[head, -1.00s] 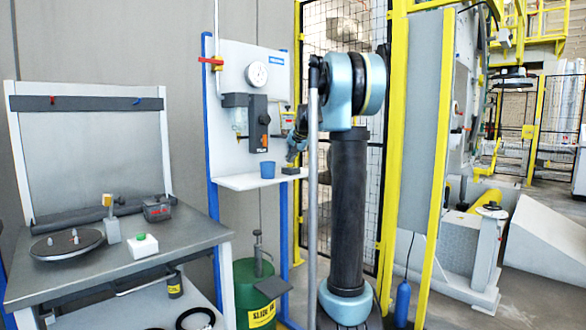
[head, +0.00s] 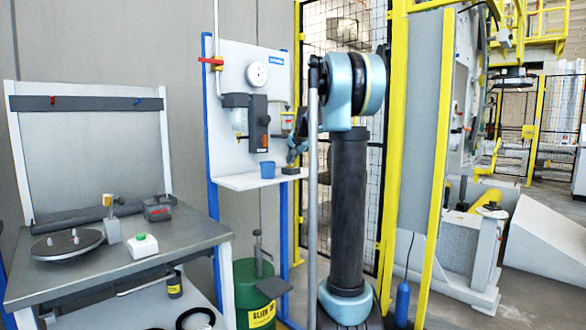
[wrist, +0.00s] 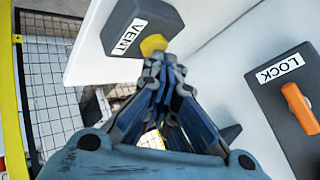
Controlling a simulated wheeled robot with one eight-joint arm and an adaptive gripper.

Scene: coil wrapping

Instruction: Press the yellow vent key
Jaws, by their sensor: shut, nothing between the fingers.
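The yellow vent key (wrist: 153,44) sits at the edge of a dark box labelled VENT (wrist: 128,22) in the wrist view. My gripper (wrist: 160,60) is shut and empty, its fingertips right by the key and covering its lower side. I cannot tell whether they touch it. In the head view my gripper (head: 292,158) points down just above a small dark block (head: 290,170) on the white shelf, which looks like the VENT box. The key itself is too small to make out there.
A dark LOCK box (wrist: 285,95) with an orange lever (wrist: 300,108) stands to the right in the wrist view. A blue cup (head: 267,169) stands on the white shelf (head: 240,181) left of the block. Mesh fencing (wrist: 50,90) lies to the left.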

